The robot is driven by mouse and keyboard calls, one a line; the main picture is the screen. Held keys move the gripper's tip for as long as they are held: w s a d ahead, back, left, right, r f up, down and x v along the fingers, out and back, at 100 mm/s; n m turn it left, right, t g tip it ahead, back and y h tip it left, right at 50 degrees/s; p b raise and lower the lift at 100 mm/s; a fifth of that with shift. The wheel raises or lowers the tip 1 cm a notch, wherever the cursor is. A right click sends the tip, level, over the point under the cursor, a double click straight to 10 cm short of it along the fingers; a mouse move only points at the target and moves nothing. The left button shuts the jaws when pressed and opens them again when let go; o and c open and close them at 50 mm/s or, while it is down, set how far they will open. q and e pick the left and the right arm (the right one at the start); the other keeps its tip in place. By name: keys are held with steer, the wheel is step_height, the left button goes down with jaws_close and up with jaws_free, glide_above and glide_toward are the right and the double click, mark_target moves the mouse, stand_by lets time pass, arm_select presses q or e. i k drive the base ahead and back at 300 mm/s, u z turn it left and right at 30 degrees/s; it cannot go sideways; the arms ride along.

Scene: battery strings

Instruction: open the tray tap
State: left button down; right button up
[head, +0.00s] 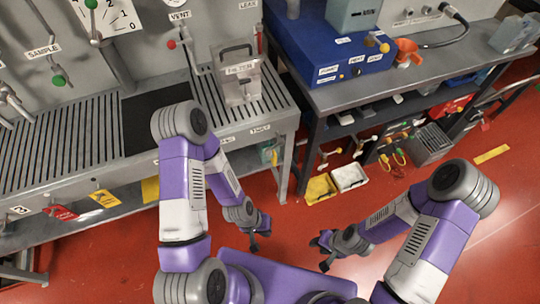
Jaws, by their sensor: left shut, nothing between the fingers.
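No tap that I can surely pick out as the tray tap shows; a small label (260,129) on the bench's front edge is too small to read surely. A grated drip tray (62,140) is set in the bench top at left. My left gripper (253,246) points down over the red floor, shut and empty, in front of the bench and apart from it. My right gripper (322,262) is low over the floor to its right, touching nothing; its finger gap is unclear.
A SAMPLE valve with a green knob (59,80) and a VENT valve with a red knob (171,44) are on the wall panel. A clear jug (240,82) stands on the grating. A blue box (328,50) sits on the right bench. Yellow (319,188) and white (349,177) bins stand below.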

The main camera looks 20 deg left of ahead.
mark_target(274, 147)
steer(key=z, duration=1.3)
steer(key=i, duration=1.05)
steer(key=u, duration=1.8)
